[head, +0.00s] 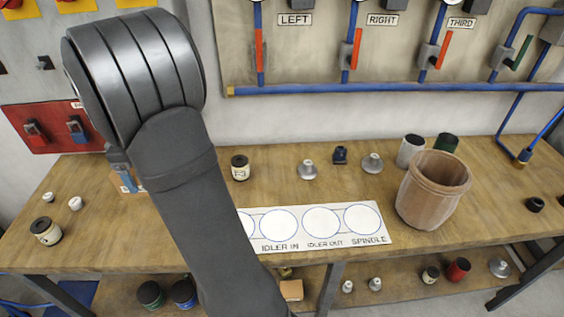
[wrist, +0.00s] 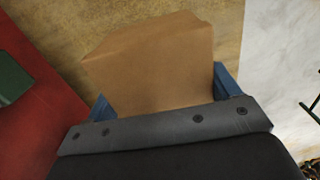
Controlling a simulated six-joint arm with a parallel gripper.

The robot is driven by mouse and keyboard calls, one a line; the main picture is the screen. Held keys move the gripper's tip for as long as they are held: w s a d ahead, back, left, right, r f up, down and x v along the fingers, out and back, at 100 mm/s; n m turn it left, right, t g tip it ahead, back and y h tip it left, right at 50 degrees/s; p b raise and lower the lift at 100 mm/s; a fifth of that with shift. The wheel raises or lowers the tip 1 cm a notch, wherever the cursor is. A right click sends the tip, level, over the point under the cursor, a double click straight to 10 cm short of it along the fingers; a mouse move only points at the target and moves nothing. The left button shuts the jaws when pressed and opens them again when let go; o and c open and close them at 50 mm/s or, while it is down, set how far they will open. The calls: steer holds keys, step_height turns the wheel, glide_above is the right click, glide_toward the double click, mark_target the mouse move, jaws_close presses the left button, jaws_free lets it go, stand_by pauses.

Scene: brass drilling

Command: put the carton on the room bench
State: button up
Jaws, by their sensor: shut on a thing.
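A plain brown carton (wrist: 155,62) fills the upper middle of the wrist view, between the blue fingers of my gripper (wrist: 162,95), which is shut on it. In the head view the carton (head: 117,180) shows only in part at the left back of the wooden bench (head: 100,235), with my arm hiding much of it. My gripper (head: 122,170) is mostly hidden behind the arm there. I cannot tell whether the carton touches the bench top.
A wooden pot (head: 432,190) stands at the bench's right, beside a white card with circles (head: 340,228). Small jars and metal parts stand along the back and at the far left (head: 46,231). A red panel (head: 55,128) is on the wall behind. The left front is mostly clear.

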steer(key=w+d+r+m, duration=0.25)
steer(key=d+m, duration=0.35)
steer(key=d, duration=2)
steer(key=w+d+r+m, duration=0.1)
steer(key=d+r+m, duration=0.4)
steer(key=d, duration=2)
steer(key=w+d+r+m, duration=0.2)
steer(key=d+m, duration=0.5)
steer(key=d, duration=1.9)
steer(key=s+d+f, duration=0.1)
steer(key=s+d, duration=0.7)
steer(key=d, duration=0.5)
steer(key=s+d+f, duration=0.2)
steer(key=s+f, duration=0.3)
steer(key=s, duration=0.2)
steer(key=s+d+f, duration=0.3)
steer(key=s+f, duration=0.2)
steer(key=s, duration=0.2)
glide_above(468, 208)
step_height(468, 208, down, 7)
steer(key=shift+r, duration=0.2)
steer(key=shift+f, duration=2.05)
